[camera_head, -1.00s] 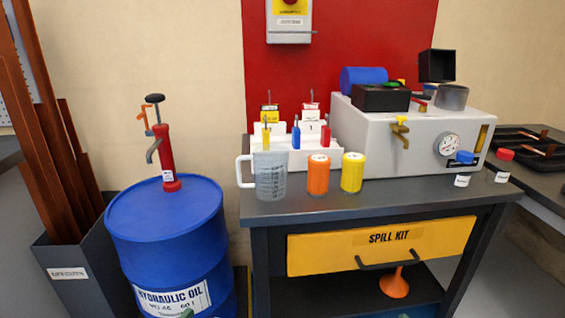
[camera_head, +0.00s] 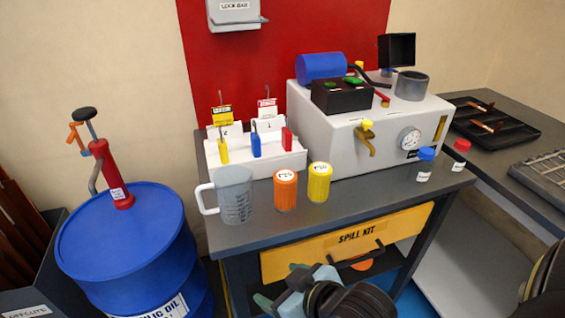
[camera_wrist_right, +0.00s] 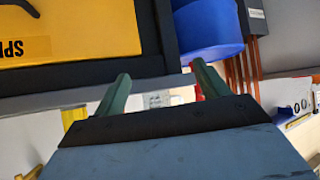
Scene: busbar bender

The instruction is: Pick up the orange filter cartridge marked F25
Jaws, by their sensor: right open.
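The orange filter cartridge (camera_head: 285,193) stands upright near the front of the grey bench top, between the clear measuring jug and a yellow cartridge (camera_head: 319,184). It has a white label on its lid, too small to read. My right gripper (camera_head: 280,286) is at the bottom of the head view, in front of the bench and below its top, by the yellow drawer. It is open and empty, well apart from the cartridge. Its two green fingers (camera_wrist_right: 160,78) stand spread in the right wrist view, which does not show the orange cartridge. My left gripper is not in view.
The measuring jug (camera_head: 234,196) stands close left of the cartridge. A white rack (camera_head: 270,163) with tags and padlocks is behind it. The grey machine (camera_head: 375,138) fills the back right. Small bottles (camera_head: 425,164) stand at the right. A blue oil drum (camera_head: 125,240) is left of the bench.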

